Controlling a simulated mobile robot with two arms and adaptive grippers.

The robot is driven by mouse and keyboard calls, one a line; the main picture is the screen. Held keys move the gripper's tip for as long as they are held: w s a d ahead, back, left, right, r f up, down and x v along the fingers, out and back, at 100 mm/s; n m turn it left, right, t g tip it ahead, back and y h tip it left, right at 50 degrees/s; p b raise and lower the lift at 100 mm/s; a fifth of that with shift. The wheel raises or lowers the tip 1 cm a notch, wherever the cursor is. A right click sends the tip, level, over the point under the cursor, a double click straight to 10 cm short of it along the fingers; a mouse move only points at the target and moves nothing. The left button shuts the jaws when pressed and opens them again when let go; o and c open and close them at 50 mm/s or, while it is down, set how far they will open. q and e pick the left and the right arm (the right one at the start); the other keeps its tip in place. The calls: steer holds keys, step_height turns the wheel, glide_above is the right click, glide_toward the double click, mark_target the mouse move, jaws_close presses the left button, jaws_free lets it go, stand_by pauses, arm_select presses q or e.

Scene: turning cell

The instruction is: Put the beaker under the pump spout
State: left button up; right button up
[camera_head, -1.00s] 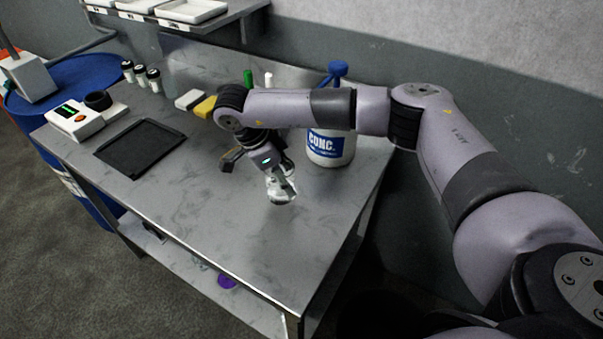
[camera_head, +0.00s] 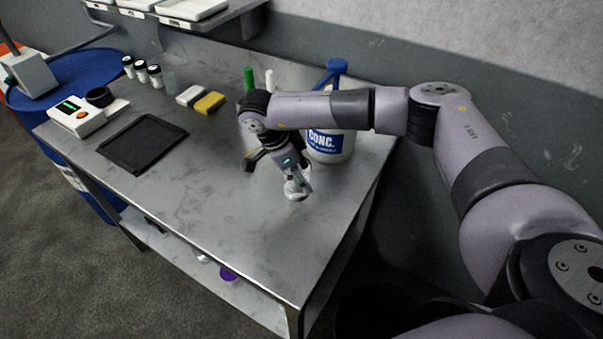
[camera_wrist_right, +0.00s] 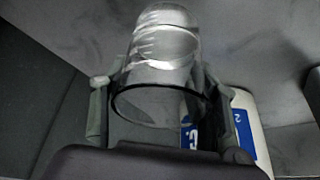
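The clear glass beaker (camera_head: 298,187) is in my right gripper (camera_head: 290,172), above the right part of the steel table. In the right wrist view the beaker (camera_wrist_right: 163,55) sits between the two fingers (camera_wrist_right: 165,110), which are closed against its sides; its dark rim faces the camera. The white container (camera_head: 332,147) with a blue "CONC." label stands just behind the gripper, partly hidden by my arm. Its blue pump head (camera_head: 337,68) rises above my arm; the spout slants down left and its tip is hard to make out. My left gripper is out of view.
The steel table (camera_head: 225,215) is clear at front and centre. A black tray (camera_head: 142,146), a scale-like device (camera_head: 78,116), several vials, a white block (camera_head: 190,95) and a yellow block (camera_head: 209,102) lie left. A wall stands behind the container.

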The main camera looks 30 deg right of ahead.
steer(key=o, duration=0.5)
steer(key=shift+c, duration=0.2)
steer(key=shift+r, duration=0.15)
steer(key=shift+w+a+r+b, duration=0.2)
steer(key=shift+a+r+b, duration=0.1)
steer(key=shift+a+b, duration=0.4)
steer(key=a+b, duration=0.1)
steer(key=a, duration=0.2)
steer(key=w+a+b, duration=0.1)
steer(key=a, duration=0.2)
steer(key=w+a+b, duration=0.1)
steer(key=a, duration=0.2)
steer(key=shift+w+a+b, duration=0.25)
steer(key=shift+a+b, duration=0.1)
steer(key=shift+a, duration=0.05)
steer(key=shift+w+a+r, duration=0.1)
steer(key=shift+a+r, duration=0.05)
steer(key=shift+a, duration=0.35)
